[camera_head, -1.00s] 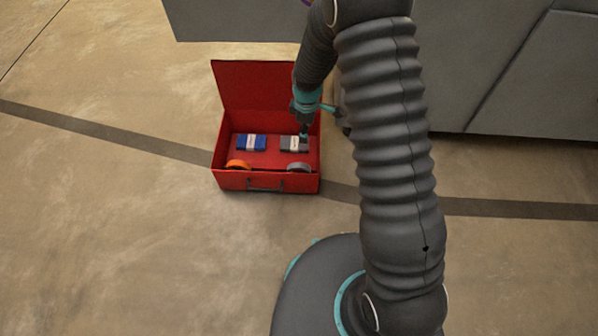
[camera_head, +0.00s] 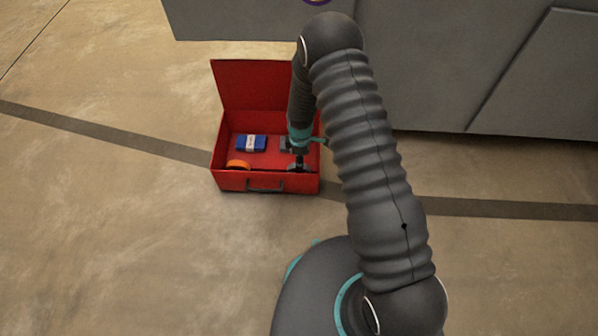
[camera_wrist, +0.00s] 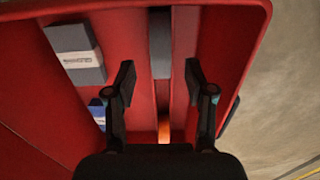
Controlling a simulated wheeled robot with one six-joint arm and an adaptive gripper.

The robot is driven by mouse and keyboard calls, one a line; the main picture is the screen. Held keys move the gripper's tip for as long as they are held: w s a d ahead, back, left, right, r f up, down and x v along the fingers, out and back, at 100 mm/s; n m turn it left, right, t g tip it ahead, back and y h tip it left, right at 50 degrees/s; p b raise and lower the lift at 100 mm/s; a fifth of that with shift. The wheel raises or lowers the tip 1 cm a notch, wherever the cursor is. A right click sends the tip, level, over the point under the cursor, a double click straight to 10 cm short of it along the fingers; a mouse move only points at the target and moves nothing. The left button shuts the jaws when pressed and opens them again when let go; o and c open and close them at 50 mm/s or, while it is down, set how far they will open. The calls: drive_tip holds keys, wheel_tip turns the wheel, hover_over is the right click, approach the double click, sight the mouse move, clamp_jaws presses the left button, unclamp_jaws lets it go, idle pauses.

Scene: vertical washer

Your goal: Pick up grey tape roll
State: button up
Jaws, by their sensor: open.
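The grey tape roll (camera_wrist: 160,42) shows in the wrist view as a narrow grey band, edge-on, in a slot of the red toolbox (camera_head: 232,181). My gripper (camera_wrist: 160,78) is open, with one finger on each side of the slot, in line with the near end of the roll. I see no contact with the roll. In the head view my gripper (camera_head: 299,163) is down in the front right of the toolbox and hides most of the roll.
An orange roll (camera_head: 238,164) sits at the front left of the toolbox. The raised red lid (camera_head: 250,95) stands behind. Floor around the toolbox is clear.

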drive_tip(key=shift+a+f, duration=0.2)
drive_tip(key=shift+f, duration=2.4)
clamp_jaws()
